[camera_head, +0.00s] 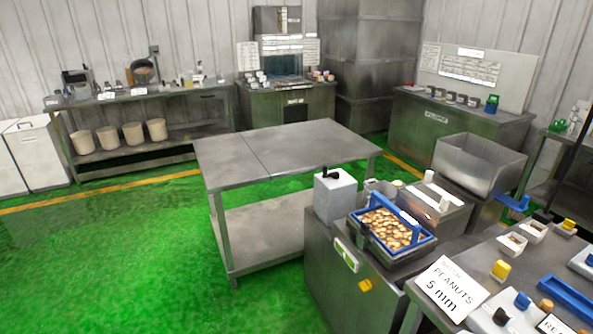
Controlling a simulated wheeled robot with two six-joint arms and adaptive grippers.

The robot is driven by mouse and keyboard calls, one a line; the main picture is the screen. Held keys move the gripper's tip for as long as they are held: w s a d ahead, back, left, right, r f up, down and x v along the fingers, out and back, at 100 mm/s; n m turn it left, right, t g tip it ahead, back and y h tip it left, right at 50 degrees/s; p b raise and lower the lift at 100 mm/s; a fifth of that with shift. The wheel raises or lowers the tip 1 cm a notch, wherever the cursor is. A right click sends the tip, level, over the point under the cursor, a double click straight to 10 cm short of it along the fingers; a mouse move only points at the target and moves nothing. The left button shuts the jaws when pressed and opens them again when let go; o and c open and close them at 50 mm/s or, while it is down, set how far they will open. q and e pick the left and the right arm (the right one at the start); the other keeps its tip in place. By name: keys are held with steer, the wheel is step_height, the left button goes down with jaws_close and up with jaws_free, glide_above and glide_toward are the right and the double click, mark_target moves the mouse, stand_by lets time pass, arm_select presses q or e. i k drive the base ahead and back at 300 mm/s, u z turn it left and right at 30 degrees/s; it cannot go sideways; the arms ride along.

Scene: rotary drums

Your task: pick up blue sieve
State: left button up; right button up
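A dark box with a blue rim and a raised blue handle (395,220), which looks like the blue sieve, sits on top of a metal machine at the right of centre. It is filled with tan nut-like pieces (388,229). A second blue item (515,203), small and partly hidden, is by the metal trough. A blue open frame or tray (568,298) lies on the near right table. Neither of my grippers is in view.
An empty metal table (285,150) stands in the middle, with green floor to its left. The near right table carries a sign (452,288) reading "Peanuts 5 mm" and small containers with coloured knobs. A white box (335,195) stands beside the sieve.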

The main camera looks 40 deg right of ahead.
mark_target(398, 232)
steer(key=i, duration=1.9)
steer(key=z, duration=0.6)
steer(key=i, duration=1)
steer(key=z, duration=1.55)
steer(key=i, duration=1)
steer(key=z, duration=0.85)
